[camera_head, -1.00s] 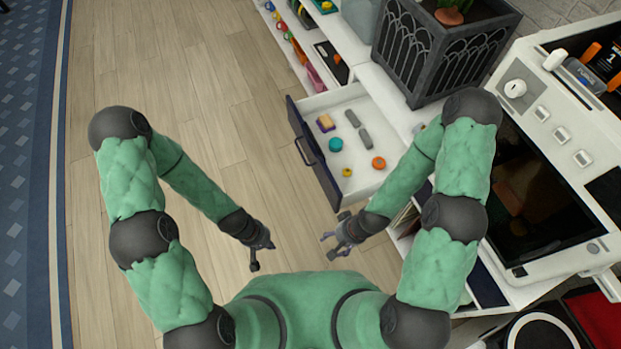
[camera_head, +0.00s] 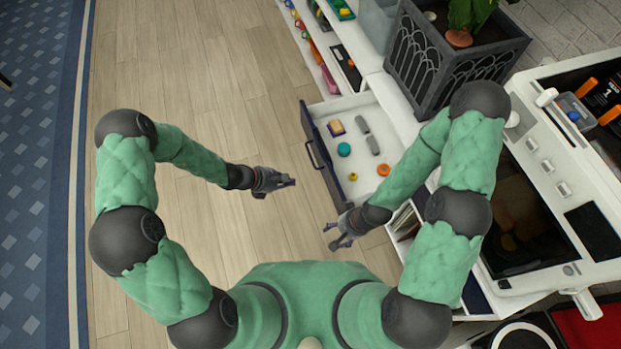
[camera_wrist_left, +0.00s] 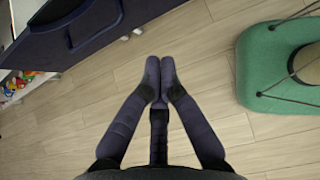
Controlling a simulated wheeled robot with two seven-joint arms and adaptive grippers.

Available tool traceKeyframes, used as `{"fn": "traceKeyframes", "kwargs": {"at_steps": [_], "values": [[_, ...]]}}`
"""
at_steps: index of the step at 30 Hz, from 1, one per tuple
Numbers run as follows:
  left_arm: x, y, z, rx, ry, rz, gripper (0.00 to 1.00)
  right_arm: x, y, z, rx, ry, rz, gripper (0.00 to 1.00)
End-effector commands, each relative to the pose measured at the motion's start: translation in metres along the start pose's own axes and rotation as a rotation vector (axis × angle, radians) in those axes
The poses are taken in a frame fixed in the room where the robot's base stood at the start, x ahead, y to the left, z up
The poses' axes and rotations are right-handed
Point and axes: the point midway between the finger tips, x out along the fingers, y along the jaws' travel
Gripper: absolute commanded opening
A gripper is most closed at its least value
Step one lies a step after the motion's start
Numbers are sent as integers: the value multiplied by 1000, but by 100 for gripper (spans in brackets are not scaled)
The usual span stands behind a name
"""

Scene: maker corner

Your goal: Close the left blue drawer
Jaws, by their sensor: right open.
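The blue drawer (camera_head: 320,158) is pulled out of the white cabinet, its dark blue front and bar handle facing the open floor. In the left wrist view its front (camera_wrist_left: 115,22) and handle show at the top left. Inside lie a yellow-and-purple block, grey pieces, a teal round piece and an orange ring. My left gripper (camera_head: 289,183) is to the left of the drawer front, apart from the handle; its fingertips (camera_wrist_left: 160,72) meet with nothing between them. My right gripper (camera_head: 331,237) is open and empty, below the drawer's near end.
The white cabinet (camera_head: 392,100) carries a dark planter (camera_head: 440,60) with a plant. Shelves with colourful small items (camera_head: 318,50) lie beyond the drawer. A white machine with a dark screen (camera_head: 535,215) stands at the right. The wooden floor (camera_head: 225,90) left of the drawer is clear.

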Motion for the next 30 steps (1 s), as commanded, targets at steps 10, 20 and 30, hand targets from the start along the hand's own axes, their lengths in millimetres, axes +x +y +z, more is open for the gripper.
{"fn": "traceKeyframes", "kwargs": {"at_steps": [10, 20, 30], "values": [[55, -2, -2, 2, 2, -5, 0, 14, 5, 0, 0, 0, 0, 70], [109, -1, 7, 7, 2, -4, 0, 24, 9, -1, 0, 0, 0, 70], [127, -1, 26, 3, 2, -2, 0, 27, 10, -1, 0, 0, 0, 70]]}}
